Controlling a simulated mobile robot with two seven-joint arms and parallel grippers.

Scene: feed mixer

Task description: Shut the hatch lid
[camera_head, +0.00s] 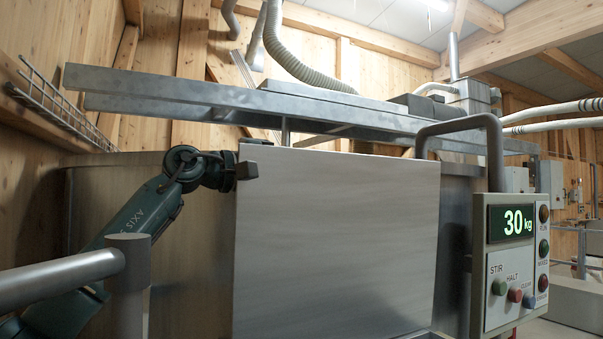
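A large flat light-grey metal panel (340,245), which looks like the hatch lid, stands about upright in front of the mixer's metal wall (195,245). Its top edge lies just below the metal beams, and its lower edge is partly out of view. My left gripper (250,157) is at the panel's upper left corner, with dark finger parts against or very close to its edge. Whether the fingers grip the panel cannot be made out. The hatch opening is hidden. My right gripper is not in view.
Long metal beams (240,100) cross above the panel. A bent grey tube rail (470,125) and a control box (515,260) reading 30 kg stand at the right. A grey rail with a post (127,285) is at the near left. Hoses (290,55) hang above.

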